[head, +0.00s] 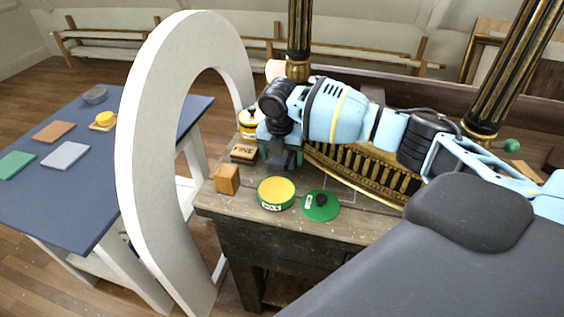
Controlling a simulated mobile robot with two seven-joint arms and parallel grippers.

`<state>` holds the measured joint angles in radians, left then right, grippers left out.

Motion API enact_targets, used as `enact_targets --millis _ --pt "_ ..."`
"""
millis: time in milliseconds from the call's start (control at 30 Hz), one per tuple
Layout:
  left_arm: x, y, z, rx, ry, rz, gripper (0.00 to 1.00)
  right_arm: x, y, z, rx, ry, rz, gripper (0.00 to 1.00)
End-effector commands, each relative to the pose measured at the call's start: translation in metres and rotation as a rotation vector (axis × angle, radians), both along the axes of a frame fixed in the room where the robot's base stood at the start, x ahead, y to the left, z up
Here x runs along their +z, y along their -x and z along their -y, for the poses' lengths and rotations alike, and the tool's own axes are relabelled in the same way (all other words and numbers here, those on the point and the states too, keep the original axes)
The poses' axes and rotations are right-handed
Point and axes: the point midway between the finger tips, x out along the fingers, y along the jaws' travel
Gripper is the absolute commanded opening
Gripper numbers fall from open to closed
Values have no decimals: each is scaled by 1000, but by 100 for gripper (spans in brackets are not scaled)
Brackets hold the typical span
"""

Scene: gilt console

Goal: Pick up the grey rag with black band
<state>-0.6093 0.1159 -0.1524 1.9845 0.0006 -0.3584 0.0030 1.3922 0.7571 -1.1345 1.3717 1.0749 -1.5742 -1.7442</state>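My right gripper (286,160) points down over the left part of the worn wooden console top (345,226), just right of a small block marked FINE. Its dark fingers are small and partly shaded, so I cannot tell whether they are open or shut, or hold anything. I cannot clearly make out a grey rag with a black band. A flat light-grey piece (65,155) lies on the blue table at left, with no black band visible on it. My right arm hides part of the console top. My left gripper is not in view.
A yellow-topped WAX tin (276,193), a green disc (320,205) with a black knob, an orange-brown block (227,179) and the FINE block (243,152) crowd the console's front left. A white arch (140,150) stands between console and blue table (85,200). Gilt columns (299,35) rise behind.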

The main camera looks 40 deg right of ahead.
Motion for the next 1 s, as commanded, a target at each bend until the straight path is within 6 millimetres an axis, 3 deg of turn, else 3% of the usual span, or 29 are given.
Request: enact_targets --millis 33,300,633,1000 --pt "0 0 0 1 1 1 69 0 0 0 0 0 0 72" --pt "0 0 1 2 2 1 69 0 0 0 0 0 0 39" --pt "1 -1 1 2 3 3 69 11 -1 0 0 -1 3 39" --pt "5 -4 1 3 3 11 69 77 -1 0 0 0 4 39"
